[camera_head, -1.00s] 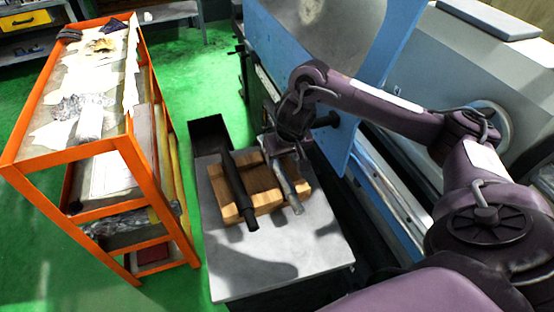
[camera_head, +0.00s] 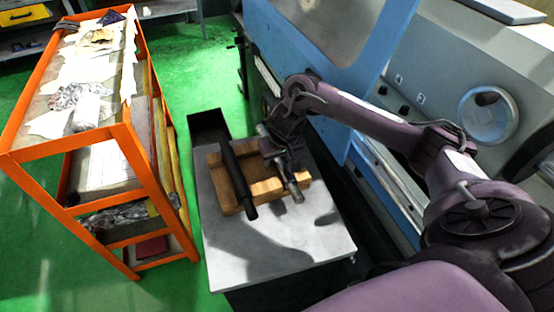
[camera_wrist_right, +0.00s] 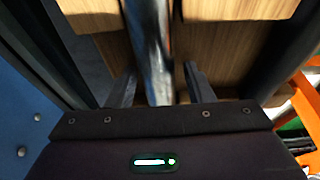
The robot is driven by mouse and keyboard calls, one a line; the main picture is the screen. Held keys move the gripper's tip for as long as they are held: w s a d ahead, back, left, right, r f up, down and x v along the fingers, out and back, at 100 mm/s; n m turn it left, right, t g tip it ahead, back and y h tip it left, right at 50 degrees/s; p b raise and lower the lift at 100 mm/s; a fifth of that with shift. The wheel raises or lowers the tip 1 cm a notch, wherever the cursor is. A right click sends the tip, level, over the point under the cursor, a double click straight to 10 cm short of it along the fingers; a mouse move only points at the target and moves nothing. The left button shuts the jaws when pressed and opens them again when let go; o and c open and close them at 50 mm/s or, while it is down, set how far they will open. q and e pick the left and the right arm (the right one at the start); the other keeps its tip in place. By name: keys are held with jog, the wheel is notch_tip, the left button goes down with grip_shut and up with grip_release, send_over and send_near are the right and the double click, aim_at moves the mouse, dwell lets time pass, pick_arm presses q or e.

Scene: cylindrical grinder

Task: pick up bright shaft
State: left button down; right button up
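The bright shaft (camera_head: 294,190) lies across a wooden holder (camera_head: 266,187) on a grey table; my right gripper hides its middle in the head view. My right gripper (camera_head: 284,166) is right over the shaft. In the right wrist view the bright shaft (camera_wrist_right: 152,50) runs between the two dark fingers of my right gripper (camera_wrist_right: 158,84). The fingers are apart, with a gap visible on each side of the shaft. A black shaft (camera_head: 238,175) lies on the same holder to the left. My left gripper is not in view.
The grey table top (camera_head: 270,262) is bare in front of the holder. A black bin (camera_head: 207,124) sits at its back left. An orange shelf cart (camera_head: 130,150) stands left. The blue-framed grinder (camera_head: 385,65) stands close behind and right of my right arm.

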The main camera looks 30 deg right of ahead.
grip_shut()
jog(key=shift+w+r, duration=0.2)
jog(key=shift+w, duration=0.05)
